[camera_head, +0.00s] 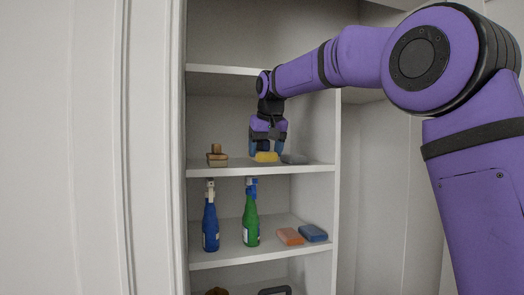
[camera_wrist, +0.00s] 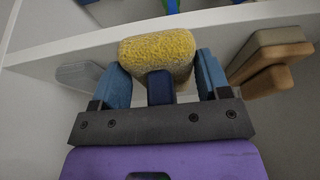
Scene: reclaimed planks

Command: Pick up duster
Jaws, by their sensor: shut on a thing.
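The duster (camera_head: 266,157) has a fuzzy yellow head and sits at shelf level on the upper shelf in the head view. In the wrist view the yellow head of the duster (camera_wrist: 160,48) is close up, with a dark blue handle (camera_wrist: 161,88) running back between the fingers. My gripper (camera_head: 265,146) reaches down over it, and its blue fingers (camera_wrist: 162,72) lie on either side of the handle. It is shut on the duster. I cannot tell whether the duster still touches the shelf.
A brown wooden brush (camera_head: 217,157) stands left of the duster and a grey flat item (camera_head: 294,159) lies close on its right, on the same shelf (camera_head: 235,171). Below stand a blue bottle (camera_head: 210,225), a green bottle (camera_head: 250,220), an orange sponge (camera_head: 290,236) and a blue sponge (camera_head: 313,233). Another shelf board (camera_head: 225,69) is above.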

